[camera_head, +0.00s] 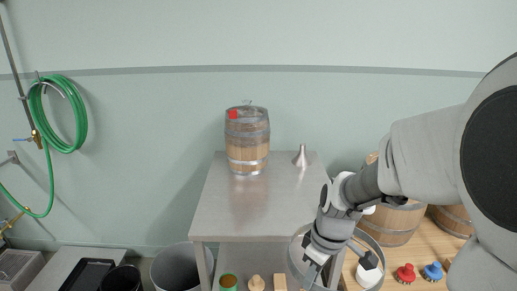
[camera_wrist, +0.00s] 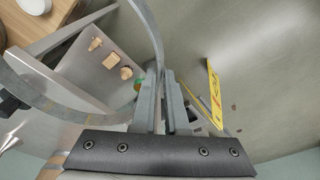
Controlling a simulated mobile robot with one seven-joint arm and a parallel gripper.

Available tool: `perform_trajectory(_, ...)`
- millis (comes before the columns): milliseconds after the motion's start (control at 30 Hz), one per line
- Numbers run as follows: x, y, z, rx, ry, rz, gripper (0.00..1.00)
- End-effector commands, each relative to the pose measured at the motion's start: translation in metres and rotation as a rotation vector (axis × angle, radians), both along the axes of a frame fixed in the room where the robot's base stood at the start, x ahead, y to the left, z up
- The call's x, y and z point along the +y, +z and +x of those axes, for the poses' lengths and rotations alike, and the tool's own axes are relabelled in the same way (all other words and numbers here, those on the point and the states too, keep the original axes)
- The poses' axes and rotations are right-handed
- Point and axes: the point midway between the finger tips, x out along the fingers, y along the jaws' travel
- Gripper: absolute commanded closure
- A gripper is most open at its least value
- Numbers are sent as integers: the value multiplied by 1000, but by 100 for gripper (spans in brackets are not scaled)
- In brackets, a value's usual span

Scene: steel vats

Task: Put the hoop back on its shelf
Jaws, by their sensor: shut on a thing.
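The hoop (camera_head: 293,262) is a grey metal ring low in the head view, right of the steel table's front corner. My gripper (camera_head: 312,262) is shut on its band, and the ring hangs clear in front of the table and the wooden surface. In the wrist view the fingers (camera_wrist: 165,80) pinch the hoop (camera_wrist: 152,28), which curves up and off to the left. Part of the ring is hidden behind my gripper. A lower shelf (camera_head: 236,252) shows under the steel table; I cannot tell whether it is the hoop's own shelf.
A small barrel (camera_head: 247,150) and a steel funnel (camera_head: 301,158) stand on the steel table (camera_head: 225,205).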

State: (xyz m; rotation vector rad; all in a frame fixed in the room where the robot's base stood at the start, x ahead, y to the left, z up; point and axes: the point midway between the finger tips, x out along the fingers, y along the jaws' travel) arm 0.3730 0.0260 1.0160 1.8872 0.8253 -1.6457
Motion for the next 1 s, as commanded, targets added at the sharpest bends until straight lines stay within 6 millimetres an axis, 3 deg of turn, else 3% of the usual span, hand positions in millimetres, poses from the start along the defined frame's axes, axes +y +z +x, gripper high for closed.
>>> perform_trajectory(300,-14,-60,43,8,-505,-12,100)
perform_trajectory(500,-22,-86,58,-5,-722,-16,100)
perform_trajectory(1000,-26,-96,64,-15,-809,-16,100)
